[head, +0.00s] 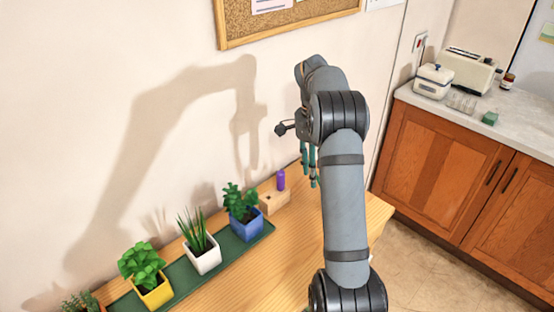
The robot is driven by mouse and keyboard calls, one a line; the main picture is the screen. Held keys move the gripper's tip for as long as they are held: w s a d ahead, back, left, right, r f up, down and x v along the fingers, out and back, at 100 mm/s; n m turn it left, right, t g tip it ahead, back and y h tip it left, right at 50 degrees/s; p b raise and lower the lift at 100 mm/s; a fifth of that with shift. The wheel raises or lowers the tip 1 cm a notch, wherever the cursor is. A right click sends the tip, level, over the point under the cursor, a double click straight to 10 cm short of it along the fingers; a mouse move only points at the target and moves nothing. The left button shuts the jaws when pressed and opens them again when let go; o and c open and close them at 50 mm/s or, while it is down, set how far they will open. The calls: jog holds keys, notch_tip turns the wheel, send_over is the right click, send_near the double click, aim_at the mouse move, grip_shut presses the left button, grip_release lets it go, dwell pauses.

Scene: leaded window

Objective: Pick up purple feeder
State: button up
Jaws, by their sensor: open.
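The purple feeder (281,180) is a small upright purple cylinder near the wall at the far end of the wooden table. It stands at a small light wooden block (274,201); whether it sits in or behind the block I cannot tell. My gripper (311,180) has teal fingers pointing down, to the right of the feeder in the picture. The fingers are open and apart from the feeder, with nothing seen between them. My arm hides part of the table to the right.
A green mat (222,258) holds potted plants in a blue pot (243,219), a white pot (204,258) and a yellow pot (156,292), left of the feeder. A corkboard (285,18) hangs above. A counter with a toaster (467,68) stands at right.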

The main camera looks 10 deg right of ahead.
notch_tip(320, 180, up, 5)
jog(key=m+p, duration=0.2)
jog(key=p, duration=0.6)
send_over(281, 172)
jog(key=d, duration=0.2)
jog(key=shift+a+t+y, duration=0.4)
jog(key=shift+a, duration=0.1)
notch_tip(281, 172, down, 5)
jog(key=shift+w+a+f+p, duration=0.1)
jog(key=shift+w+a+p, duration=0.05)
jog(key=shift+p, duration=0.2)
jog(key=shift+a+f+p, duration=0.2)
jog(key=shift+f+p, duration=0.55)
jog(key=shift+f, duration=0.55)
jog(key=shift+a+f+p, duration=0.2)
jog(key=shift+f+p, duration=0.5)
jog(key=shift+f, duration=0.6)
jog(key=shift+c, duration=1.2)
jog(key=c, duration=0.7)
